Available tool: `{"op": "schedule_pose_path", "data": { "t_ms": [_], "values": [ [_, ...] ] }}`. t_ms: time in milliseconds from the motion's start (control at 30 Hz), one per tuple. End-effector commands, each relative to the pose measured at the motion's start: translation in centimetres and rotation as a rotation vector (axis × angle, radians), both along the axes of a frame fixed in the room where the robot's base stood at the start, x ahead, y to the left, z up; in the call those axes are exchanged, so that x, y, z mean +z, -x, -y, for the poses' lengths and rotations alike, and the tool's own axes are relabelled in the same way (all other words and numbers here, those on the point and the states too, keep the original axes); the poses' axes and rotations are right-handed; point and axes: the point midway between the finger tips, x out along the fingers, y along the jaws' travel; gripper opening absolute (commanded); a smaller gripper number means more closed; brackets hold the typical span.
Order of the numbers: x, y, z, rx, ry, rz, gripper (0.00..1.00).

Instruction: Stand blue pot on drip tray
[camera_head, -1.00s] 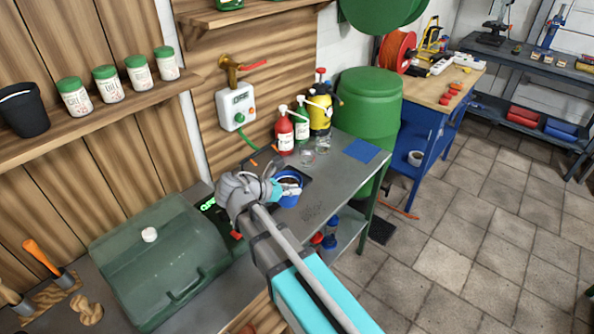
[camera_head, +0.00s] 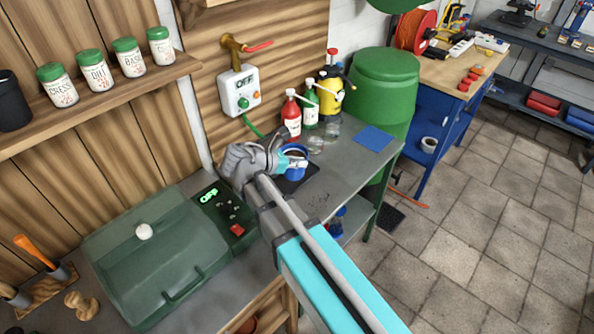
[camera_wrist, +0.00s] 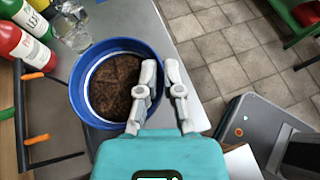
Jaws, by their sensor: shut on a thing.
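The blue pot (camera_head: 296,174), filled with brown soil, is at my gripper on the metal bench. My gripper (camera_head: 291,161) is shut on the pot's rim. In the wrist view, one finger of my gripper (camera_wrist: 160,72) is inside the pot (camera_wrist: 79,104) and the other outside its wall. The pot looks upright.
Red (camera_head: 291,118) and green (camera_head: 311,108) bottles, a yellow sprayer (camera_head: 330,95) and clear glasses stand behind the pot. A blue mat (camera_head: 374,138) lies at the bench's right. A green lidded box (camera_head: 150,265) and a control panel (camera_head: 225,213) are left. The bench front is clear.

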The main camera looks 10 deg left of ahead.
Motion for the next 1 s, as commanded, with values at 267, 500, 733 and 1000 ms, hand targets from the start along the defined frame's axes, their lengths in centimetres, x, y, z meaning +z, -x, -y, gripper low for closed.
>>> {"op": "schedule_pose_path", "data": {
  "t_ms": [267, 500, 733, 1000],
  "values": [
    [-0.1, -0.3, 0.4, -0.008, 0.001, 0.001, 0.00],
    [-1.1, -2.4, 0.2, -0.009, 0.001, 0.001, 0.00],
    [-3.0, -6.3, -0.2, -0.010, 0.000, 0.001, 0.00],
    [-5.3, -10.1, -0.4, -0.010, 0.000, 0.001, 0.00]
  ]
}}
